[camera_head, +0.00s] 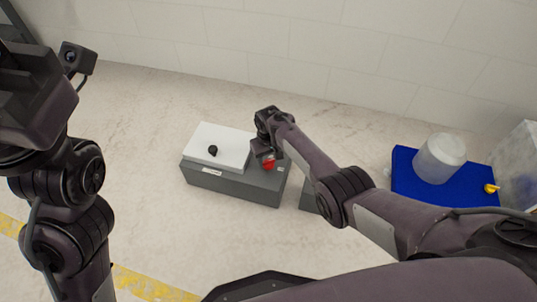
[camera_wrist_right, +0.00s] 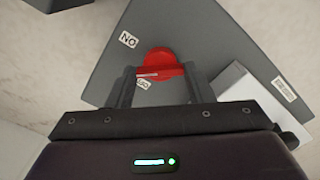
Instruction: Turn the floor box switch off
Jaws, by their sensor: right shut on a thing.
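The floor box (camera_head: 231,182) is a grey box standing on the floor, with a white raised panel (camera_head: 222,138) on its top left that bears a small black knob (camera_head: 213,150). A red switch (camera_head: 268,164) sits on the right part of its top. In the right wrist view the red switch (camera_wrist_right: 165,60) lies between labels, one reading "NO" and another partly covered. My right gripper (camera_wrist_right: 158,78) is shut on the red switch, its two fingers on either side of the handle. My left arm is at the left of the head view; its fingertips cannot be made out.
A blue mat (camera_head: 405,170) with a whitish cylindrical container (camera_head: 439,158) and a small yellow item (camera_head: 491,188) lies to the right. A pale block wall (camera_head: 290,45) runs behind. A yellow line (camera_head: 150,287) crosses the floor in front. Floor left of the box is clear.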

